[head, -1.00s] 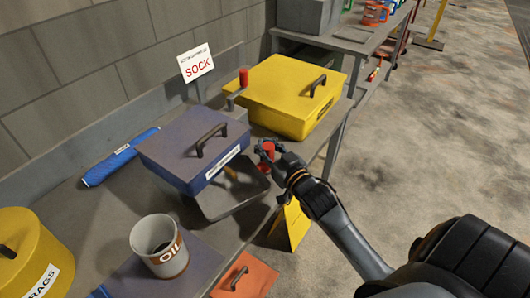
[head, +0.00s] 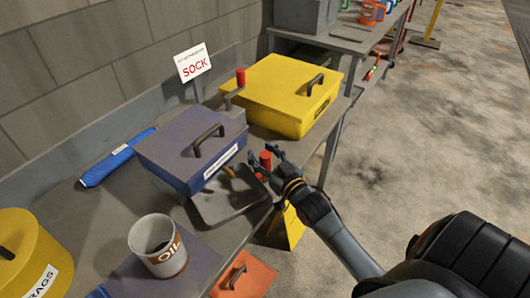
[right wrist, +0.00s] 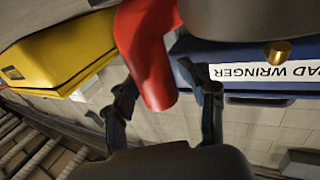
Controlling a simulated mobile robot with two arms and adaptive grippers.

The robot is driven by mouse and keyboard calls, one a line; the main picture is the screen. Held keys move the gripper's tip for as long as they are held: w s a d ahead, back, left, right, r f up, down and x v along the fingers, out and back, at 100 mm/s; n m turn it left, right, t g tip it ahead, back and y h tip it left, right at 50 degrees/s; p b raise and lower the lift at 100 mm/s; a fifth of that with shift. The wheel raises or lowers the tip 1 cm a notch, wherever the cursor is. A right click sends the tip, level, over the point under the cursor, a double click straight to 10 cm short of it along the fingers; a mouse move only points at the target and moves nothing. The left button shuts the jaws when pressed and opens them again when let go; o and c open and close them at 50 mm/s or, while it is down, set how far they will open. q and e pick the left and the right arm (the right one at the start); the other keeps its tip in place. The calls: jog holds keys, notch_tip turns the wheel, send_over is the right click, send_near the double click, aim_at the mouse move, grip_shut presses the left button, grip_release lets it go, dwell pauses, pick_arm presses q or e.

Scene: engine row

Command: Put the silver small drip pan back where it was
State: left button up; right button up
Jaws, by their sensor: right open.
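The silver small drip pan (head: 232,204) is a shallow grey tray on the bench, in front of and partly hidden by the blue box. A red upright grip (head: 265,161) stands at its right end; it also shows in the right wrist view (right wrist: 152,60). My right gripper (head: 265,168) is open, its fingers on either side of the red grip. In the right wrist view the spread fingers (right wrist: 160,85) show gaps beside the grip. My left gripper is not in view.
A blue box (head: 190,150) stands close behind the pan, and a yellow lidded box (head: 285,90) beyond it. Nearby are another red post (head: 241,77), a blue roll (head: 118,158), an oil mug (head: 158,247), a yellow rags bin (head: 30,260) and a SOCK sign (head: 194,63).

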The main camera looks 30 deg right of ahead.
jog(key=s+b, duration=0.1)
jog(key=s, duration=1.1)
jog(key=shift+a, duration=0.15)
